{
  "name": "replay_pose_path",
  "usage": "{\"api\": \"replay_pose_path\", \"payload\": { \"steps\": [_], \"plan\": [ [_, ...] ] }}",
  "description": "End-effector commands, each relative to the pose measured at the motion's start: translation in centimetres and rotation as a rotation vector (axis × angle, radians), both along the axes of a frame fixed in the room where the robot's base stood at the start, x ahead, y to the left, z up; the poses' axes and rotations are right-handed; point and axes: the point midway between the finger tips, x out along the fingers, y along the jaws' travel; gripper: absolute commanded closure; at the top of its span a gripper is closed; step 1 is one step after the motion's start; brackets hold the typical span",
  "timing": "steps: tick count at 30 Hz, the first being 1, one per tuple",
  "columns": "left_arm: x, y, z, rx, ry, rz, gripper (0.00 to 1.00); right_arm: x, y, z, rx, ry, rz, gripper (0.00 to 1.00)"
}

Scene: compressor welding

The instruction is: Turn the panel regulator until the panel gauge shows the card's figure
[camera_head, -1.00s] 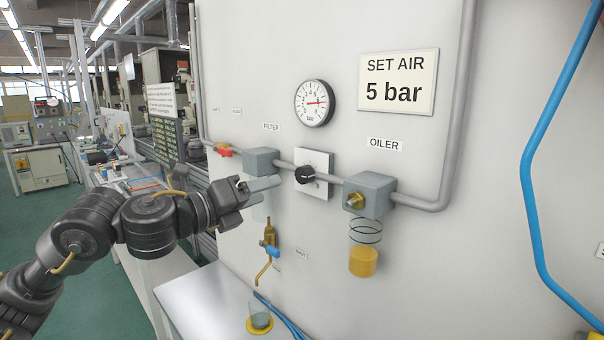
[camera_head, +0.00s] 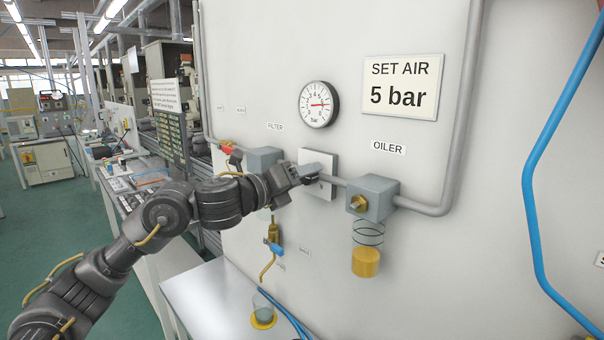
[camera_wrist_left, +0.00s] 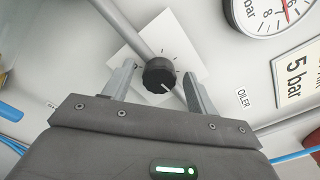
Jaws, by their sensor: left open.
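The panel gauge (camera_head: 319,104) is a round white dial marked bar; its red needle points right, and the exact figure is too small to read. The card (camera_head: 400,85) to its right reads SET AIR 5 bar. The panel regulator (camera_wrist_left: 159,73) is a black knob with a white pointer line, on a white plate (camera_head: 320,188) below the gauge. My left gripper (camera_wrist_left: 154,86) is open, with one finger on each side of the knob in the left wrist view; I cannot tell whether they touch it. In the head view my left gripper (camera_head: 314,173) mostly hides the knob. My right gripper is not in view.
The filter (camera_head: 264,160) is left of the regulator, and the oiler (camera_head: 371,198) with its amber bowl is right of it. A grey pipe (camera_head: 428,207) links them. A brass drain with a blue handle (camera_head: 273,247) hangs below. A blue hose (camera_head: 532,190) runs at right.

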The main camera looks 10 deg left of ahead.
Motion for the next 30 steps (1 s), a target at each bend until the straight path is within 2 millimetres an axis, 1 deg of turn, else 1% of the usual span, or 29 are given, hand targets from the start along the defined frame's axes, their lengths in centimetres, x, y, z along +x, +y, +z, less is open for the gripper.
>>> {"api": "replay_pose_path", "payload": {
  "steps": [3,10,20,21,30],
  "plan": [
    [0.33,-0.2,-0.03,0.0,0.001,0.001,0.43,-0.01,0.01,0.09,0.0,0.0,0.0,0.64],
    [0.34,-0.22,-0.06,0.0,0.0,0.0,0.43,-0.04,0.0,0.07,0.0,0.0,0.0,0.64],
    [0.33,-0.21,-0.05,0.0,0.0,0.0,0.86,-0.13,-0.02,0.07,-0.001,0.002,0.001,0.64],
    [0.32,-0.2,-0.05,0.0,0.001,0.001,0.87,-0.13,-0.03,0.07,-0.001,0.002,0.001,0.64],
    [0.34,-0.21,-0.03,-0.043,0.03,0.0,0.87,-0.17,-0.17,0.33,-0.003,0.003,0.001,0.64]
  ]
}}
